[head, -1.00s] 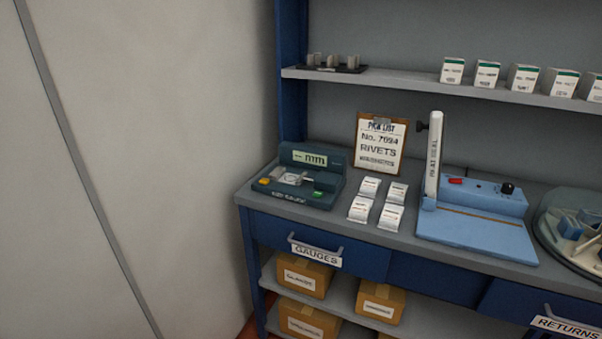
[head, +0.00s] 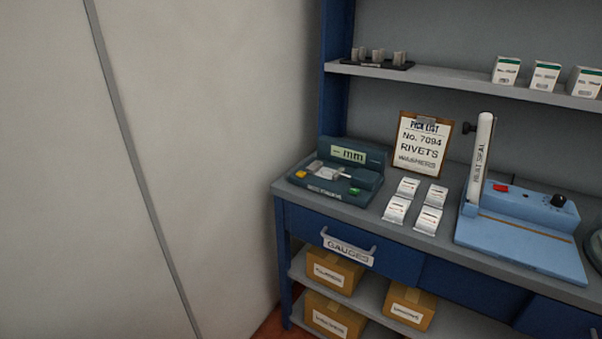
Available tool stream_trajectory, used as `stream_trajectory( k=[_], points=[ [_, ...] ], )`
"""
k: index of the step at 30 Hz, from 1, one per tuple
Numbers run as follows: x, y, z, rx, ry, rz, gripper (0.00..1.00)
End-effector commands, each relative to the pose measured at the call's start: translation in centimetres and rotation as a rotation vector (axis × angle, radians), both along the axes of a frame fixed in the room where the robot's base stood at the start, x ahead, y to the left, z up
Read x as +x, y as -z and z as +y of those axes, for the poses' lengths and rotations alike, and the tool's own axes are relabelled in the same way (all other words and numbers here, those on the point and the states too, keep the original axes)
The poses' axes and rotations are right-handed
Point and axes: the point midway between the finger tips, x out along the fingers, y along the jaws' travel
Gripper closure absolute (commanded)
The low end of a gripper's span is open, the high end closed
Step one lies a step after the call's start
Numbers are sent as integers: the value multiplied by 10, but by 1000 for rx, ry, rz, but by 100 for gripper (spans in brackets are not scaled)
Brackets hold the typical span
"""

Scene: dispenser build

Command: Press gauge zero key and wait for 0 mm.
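The gauge (head: 338,178) is a dark teal unit at the left end of the bench. Its pale green display (head: 348,154) shows "mm" with what looks like a dash before it; I cannot read a clear number. A yellow key (head: 301,175) sits at its left front and a dark green key (head: 354,191) at its right front. I cannot tell from any label which one is the zero key. Light grey metal jaws or a piece lie on its middle. My gripper is not in view.
The bench (head: 372,218) also holds a pick list board (head: 423,145), several white packets (head: 407,187) and a blue heat sealer (head: 530,220). A shelf (head: 455,80) with boxes hangs above. A drawer marked GAUGES (head: 348,249) is shut. A pale wall (head: 200,120) stands close on the left.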

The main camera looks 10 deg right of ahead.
Motion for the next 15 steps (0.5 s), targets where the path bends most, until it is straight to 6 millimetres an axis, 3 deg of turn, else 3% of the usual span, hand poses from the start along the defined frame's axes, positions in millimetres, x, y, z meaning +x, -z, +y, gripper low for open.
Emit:
stream_trajectory(
  k=[2, 15],
  points=[
    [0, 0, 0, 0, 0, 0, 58],
    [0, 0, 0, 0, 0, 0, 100]
  ],
)
